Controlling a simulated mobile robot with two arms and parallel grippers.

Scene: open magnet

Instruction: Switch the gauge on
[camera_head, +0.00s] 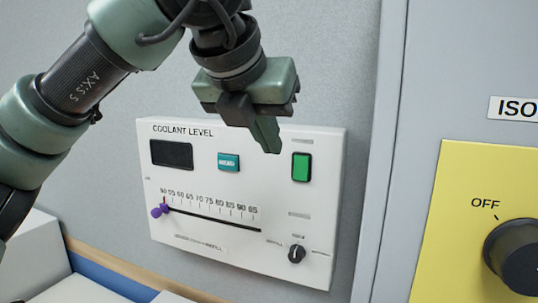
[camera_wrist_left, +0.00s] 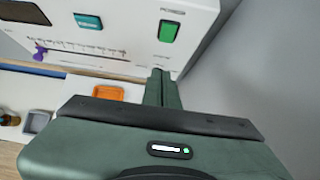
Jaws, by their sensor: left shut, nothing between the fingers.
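The coolant level gauge (camera_head: 270,195) is a white box on the grey wall. It has a dark, blank display (camera_head: 171,154), a teal button (camera_head: 228,162) and a green rocker switch (camera_head: 301,167) at upper right. Below are a slider with a purple knob (camera_head: 158,210) at its left end and a black rotary knob (camera_head: 297,253). My left gripper (camera_head: 268,146) is shut and empty, in front of the panel's upper part, between the teal button and the green switch in the picture. In the left wrist view the green switch (camera_wrist_left: 167,31) lies beyond the fingertips, and I see no contact. My right gripper is not in view.
A yellow panel (camera_head: 450,220) with a black rotary knob (camera_head: 515,255) marked OFF is at the right, on a grey cabinet. Below the gauge, the left wrist view shows an orange tray (camera_wrist_left: 107,92) and a grey container (camera_wrist_left: 38,121).

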